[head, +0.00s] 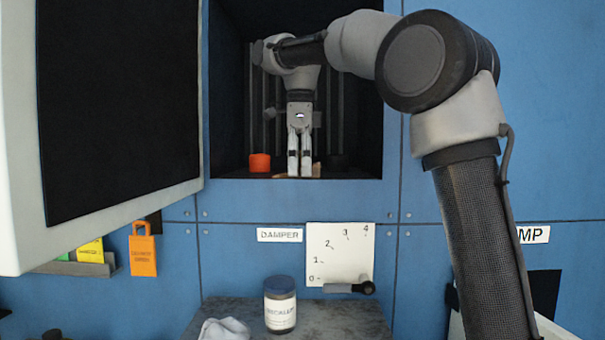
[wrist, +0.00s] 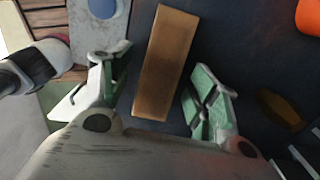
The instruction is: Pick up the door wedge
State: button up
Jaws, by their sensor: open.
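The door wedge is a tan, wood-coloured block (wrist: 165,65) lying lengthwise between my gripper's two fingers in the wrist view. A gap shows on both sides of it. My gripper (head: 299,168) points down inside the dark open compartment in the head view, its fingertips close to the compartment floor. Its fingers are apart and hold nothing.
An orange object (head: 260,162) stands left of my gripper in the compartment (head: 230,177). A dark object (head: 337,160) is at its right. A brown oval piece (wrist: 280,108) lies right of the fingers. The open door (head: 18,140) stands at left. A jar (head: 280,312) is on the shelf below.

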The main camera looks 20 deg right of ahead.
jog(key=c, duration=1.1)
